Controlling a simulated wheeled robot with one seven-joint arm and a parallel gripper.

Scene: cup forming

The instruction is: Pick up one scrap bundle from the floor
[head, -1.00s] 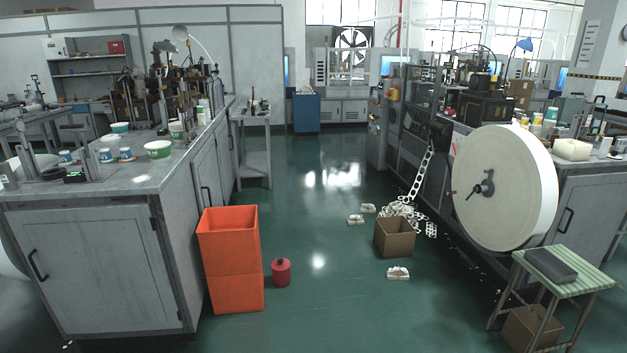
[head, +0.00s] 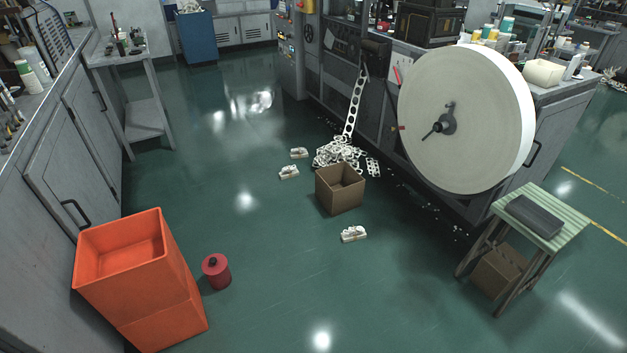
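Three small whitish scrap bundles lie apart on the green floor in the head view. One bundle (head: 353,234) is in front of an open brown cardboard box (head: 340,189). Another bundle (head: 289,172) lies to the left of the box, and a third bundle (head: 299,153) is just behind that one. A loose heap of punched white scrap (head: 340,153) lies behind the box, under a hanging perforated strip (head: 355,103). My gripper is not in view.
Two stacked orange bins (head: 140,280) and a red can (head: 216,271) stand at the left. A large paper roll (head: 455,120) on a machine and a green slatted stool (head: 543,213) with a box under it are at the right.

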